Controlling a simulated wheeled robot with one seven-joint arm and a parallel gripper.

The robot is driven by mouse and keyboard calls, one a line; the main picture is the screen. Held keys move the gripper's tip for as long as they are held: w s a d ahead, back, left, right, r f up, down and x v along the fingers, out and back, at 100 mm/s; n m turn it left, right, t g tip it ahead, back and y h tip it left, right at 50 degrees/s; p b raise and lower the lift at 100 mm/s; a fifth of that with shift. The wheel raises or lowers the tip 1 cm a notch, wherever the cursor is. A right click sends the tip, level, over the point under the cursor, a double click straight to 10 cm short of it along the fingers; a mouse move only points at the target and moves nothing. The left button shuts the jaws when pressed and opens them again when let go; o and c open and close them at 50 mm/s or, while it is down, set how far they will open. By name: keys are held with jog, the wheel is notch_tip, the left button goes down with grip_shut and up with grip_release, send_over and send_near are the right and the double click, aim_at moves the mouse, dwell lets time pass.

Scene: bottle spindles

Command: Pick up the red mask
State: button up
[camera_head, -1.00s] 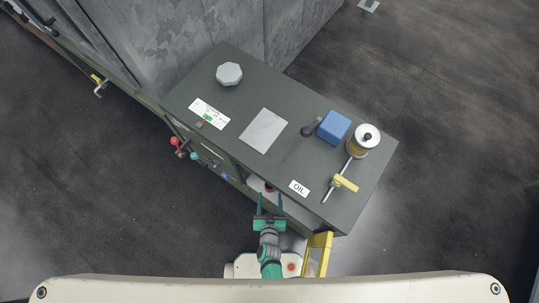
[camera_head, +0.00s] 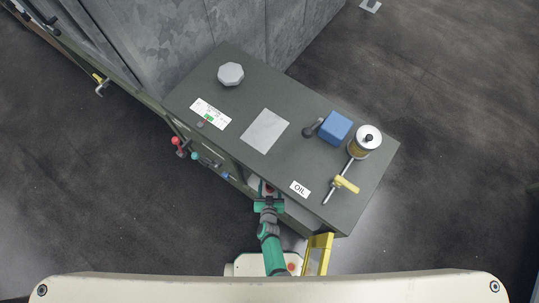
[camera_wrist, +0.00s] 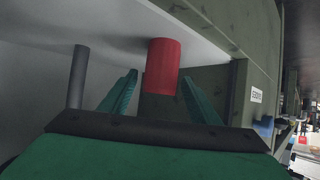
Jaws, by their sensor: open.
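The red mask shows in the wrist view as a red cylinder (camera_wrist: 163,66) hanging under a pale surface inside a recess of the cabinet. My gripper (camera_wrist: 160,85) is open, with one green finger on each side of the red cylinder's lower part as seen from the wrist. I cannot tell whether the fingers touch it. In the head view my gripper (camera_head: 268,190) reaches into the front side of the dark green cabinet (camera_head: 215,85), and a little red shows between its fingers.
A dark grey rod (camera_wrist: 78,76) stands left of the red cylinder. The recess wall is close on the right. On the cabinet top are a blue box (camera_head: 335,127), a silver-topped jar (camera_head: 366,138), a yellow-handled tool (camera_head: 345,184) and a grey octagonal knob (camera_head: 230,74).

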jog(key=shift+x, duration=1.65)
jog(key=shift+w, duration=0.1)
jog(key=c, duration=1.1)
